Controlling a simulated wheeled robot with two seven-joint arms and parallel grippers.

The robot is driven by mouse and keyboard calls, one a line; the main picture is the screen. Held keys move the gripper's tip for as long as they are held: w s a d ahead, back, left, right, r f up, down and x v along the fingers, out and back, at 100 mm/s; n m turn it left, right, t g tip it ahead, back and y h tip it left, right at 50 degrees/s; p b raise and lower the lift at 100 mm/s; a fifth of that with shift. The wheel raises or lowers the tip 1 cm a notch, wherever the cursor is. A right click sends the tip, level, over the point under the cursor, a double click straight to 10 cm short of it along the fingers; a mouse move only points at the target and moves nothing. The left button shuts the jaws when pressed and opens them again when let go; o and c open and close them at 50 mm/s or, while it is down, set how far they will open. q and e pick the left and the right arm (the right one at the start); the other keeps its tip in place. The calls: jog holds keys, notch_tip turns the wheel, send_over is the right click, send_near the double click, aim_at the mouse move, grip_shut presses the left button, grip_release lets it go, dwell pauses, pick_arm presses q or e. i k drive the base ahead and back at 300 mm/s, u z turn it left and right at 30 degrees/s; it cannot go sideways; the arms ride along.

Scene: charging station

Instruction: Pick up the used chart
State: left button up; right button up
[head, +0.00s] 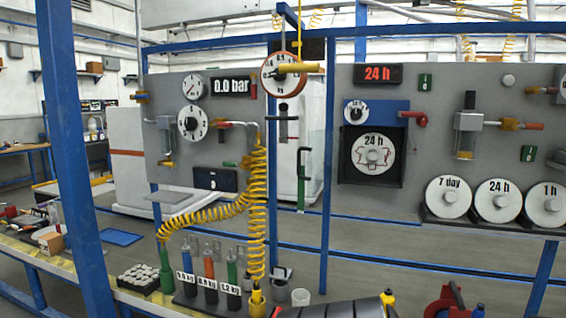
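A round white chart (366,158) marked "24 h" sits in the black recorder frame (345,172) on the grey panel, right of centre. A jagged dark and red trace shows on its face, around a grey hub at its middle. A blue plate (390,106) with a small dial and a red handle (413,120) is just above it. Discs marked "7 day" (438,190), "24 h" (487,186) and "1 h" (533,189) stand on a dark rack at the right. Neither of my grippers shows in this view.
A blue post (326,150) stands left of the recorder. A yellow coiled hose (258,200) hangs to a bench with several small cylinders (209,270). A red and black object (447,303) is at the bottom right. A "24 h" sign (378,74) is above the recorder.

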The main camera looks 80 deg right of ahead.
aim_at(369, 153)
jog(key=z, duration=0.75)
jog(key=i, duration=1.6)
jog(key=z, duration=2.5)
jog(key=i, duration=1.1)
jog(key=z, duration=1)
jog(key=i, duration=0.2)
jog(key=z, duration=0.05)
